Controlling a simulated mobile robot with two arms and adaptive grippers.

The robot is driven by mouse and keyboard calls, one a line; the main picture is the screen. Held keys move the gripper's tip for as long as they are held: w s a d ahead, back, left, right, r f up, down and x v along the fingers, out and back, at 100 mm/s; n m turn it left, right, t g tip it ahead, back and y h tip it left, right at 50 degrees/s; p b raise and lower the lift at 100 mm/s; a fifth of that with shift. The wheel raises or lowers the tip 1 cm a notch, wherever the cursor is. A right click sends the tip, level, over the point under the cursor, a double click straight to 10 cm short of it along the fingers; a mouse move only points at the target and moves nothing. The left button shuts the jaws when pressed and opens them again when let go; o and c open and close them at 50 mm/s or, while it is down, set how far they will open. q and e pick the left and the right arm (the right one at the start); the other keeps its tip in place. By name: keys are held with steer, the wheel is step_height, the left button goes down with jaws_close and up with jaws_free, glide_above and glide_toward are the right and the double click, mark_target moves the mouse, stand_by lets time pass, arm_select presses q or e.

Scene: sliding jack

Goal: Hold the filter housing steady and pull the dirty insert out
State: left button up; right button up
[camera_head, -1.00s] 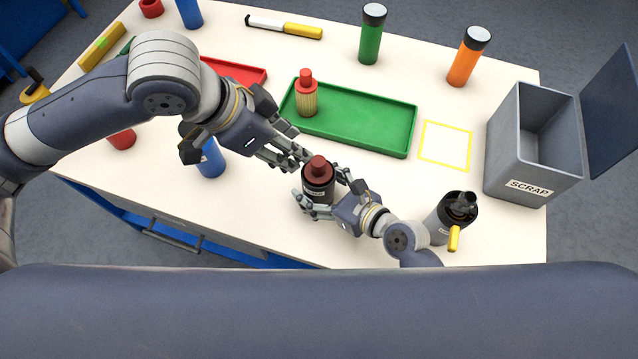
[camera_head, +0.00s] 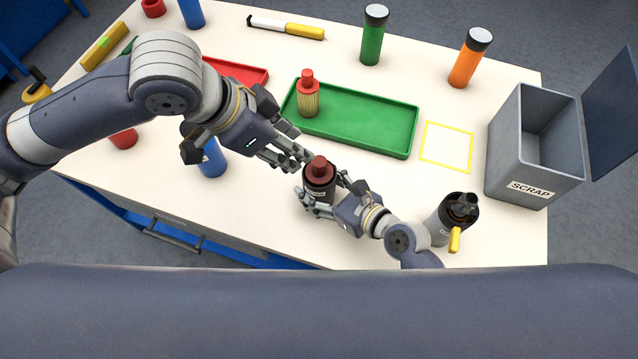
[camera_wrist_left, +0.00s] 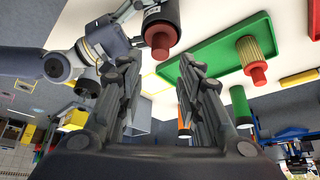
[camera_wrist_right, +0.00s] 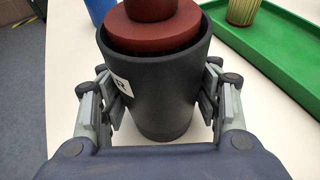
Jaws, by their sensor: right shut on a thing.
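The dark filter housing (camera_head: 318,192) stands upright near the table's front edge, with a white label on its side. The dirty insert (camera_head: 319,169), dark red with a round knob on top, sits in its mouth. In the right wrist view the housing (camera_wrist_right: 160,95) stands between the fingers, and the insert (camera_wrist_right: 152,30) fills its top. My right gripper (camera_head: 328,197) is shut around the housing from the lower right. My left gripper (camera_head: 303,158) is open and empty at the upper left of the insert, apart from it; in the left wrist view the insert (camera_wrist_left: 160,45) lies beyond the spread fingers.
A green tray (camera_head: 372,138) behind holds a clean-looking insert (camera_head: 307,97) with a red knob. A grey SCRAP bin (camera_head: 505,150) stands open at right. A blue cylinder (camera_head: 212,162) stands below my left wrist.

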arm_select(q)
steer(key=o, duration=0.4)
steer(key=shift+c, duration=0.2)
steer(key=m+g+y, duration=0.2)
steer(key=m+y, duration=0.1)
steer(key=m, duration=1.8)
glide_toward(320, 161)
steer(key=shift+w+d, duration=0.1)
steer(key=shift+d, duration=0.3)
steer(key=f+m, duration=0.2)
steer(key=f, duration=0.1)
steer(key=f+m+y, duration=0.1)
steer(key=f+m, duration=0.2)
steer(key=f, duration=0.1)
steer(key=d+f+m+y, duration=0.1)
steer(key=f+m, duration=0.2)
steer(key=f, duration=0.1)
steer(key=shift+w+g, duration=0.2)
steer(key=shift+g, duration=0.1)
